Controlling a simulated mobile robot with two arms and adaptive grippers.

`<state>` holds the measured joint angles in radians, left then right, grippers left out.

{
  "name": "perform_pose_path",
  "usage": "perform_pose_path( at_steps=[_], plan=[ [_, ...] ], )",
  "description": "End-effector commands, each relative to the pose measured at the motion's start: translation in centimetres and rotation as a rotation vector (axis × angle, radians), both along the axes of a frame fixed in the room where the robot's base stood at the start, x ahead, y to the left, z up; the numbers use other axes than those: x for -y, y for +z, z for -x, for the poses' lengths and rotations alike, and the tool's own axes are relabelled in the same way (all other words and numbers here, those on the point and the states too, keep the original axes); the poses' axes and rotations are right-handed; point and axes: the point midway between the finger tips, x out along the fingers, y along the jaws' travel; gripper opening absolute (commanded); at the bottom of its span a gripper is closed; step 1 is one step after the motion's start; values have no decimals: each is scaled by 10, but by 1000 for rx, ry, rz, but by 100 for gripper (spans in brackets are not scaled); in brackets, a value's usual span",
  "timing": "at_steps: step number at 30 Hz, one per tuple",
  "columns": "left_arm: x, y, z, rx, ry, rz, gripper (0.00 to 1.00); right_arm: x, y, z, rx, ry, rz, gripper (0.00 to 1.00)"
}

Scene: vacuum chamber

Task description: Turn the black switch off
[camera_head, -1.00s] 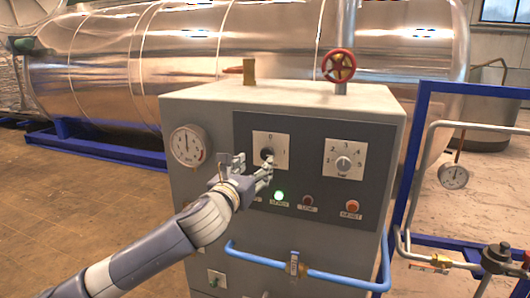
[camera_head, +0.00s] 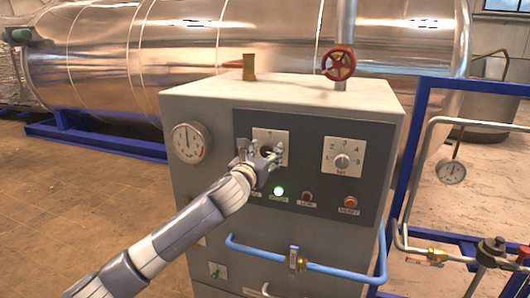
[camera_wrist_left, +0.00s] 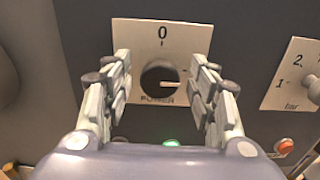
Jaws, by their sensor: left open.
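The black switch (camera_wrist_left: 160,78) is a round knob on a white plate (camera_wrist_left: 188,33) marked 0 at the top and POWER below. Its white pointer line points right. In the head view the plate (camera_head: 282,137) shows on the cabinet's dark panel, and my left gripper partly hides the knob. My left gripper (camera_head: 262,157) is open in front of the plate. In the wrist view its two fingers stand left and right of the knob, with gaps on both sides. I cannot tell whether the fingertips reach the knob's depth. My right gripper is not in view.
A bar dial (camera_head: 342,161) is to the right on the panel (camera_head: 310,150). A lit green lamp (camera_head: 280,191) and red buttons (camera_head: 350,202) sit below. A gauge (camera_head: 188,143) is on the left, a blue pipe (camera_head: 335,271) crosses low, and a red valve wheel (camera_head: 338,63) stands on top.

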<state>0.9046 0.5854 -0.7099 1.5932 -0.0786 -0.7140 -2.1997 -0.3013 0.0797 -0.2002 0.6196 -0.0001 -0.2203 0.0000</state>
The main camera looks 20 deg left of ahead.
Motion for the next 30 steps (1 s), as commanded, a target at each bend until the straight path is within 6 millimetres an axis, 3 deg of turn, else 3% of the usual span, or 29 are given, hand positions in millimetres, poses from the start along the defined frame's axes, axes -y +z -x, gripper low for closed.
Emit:
perform_pose_path(
  at_steps=[2, 8, 20, 30],
  plan=[
    [0, 0, 0, 0, 0, 0, 53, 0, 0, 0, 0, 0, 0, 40],
    [0, 0, 0, 0, 1, 0, 10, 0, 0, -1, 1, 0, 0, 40],
    [-1, 1, 0, -1, 1, 43, 10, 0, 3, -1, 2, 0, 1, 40],
    [-2, 2, 0, -10, 2, 272, 10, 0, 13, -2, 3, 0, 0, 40]
  ],
)
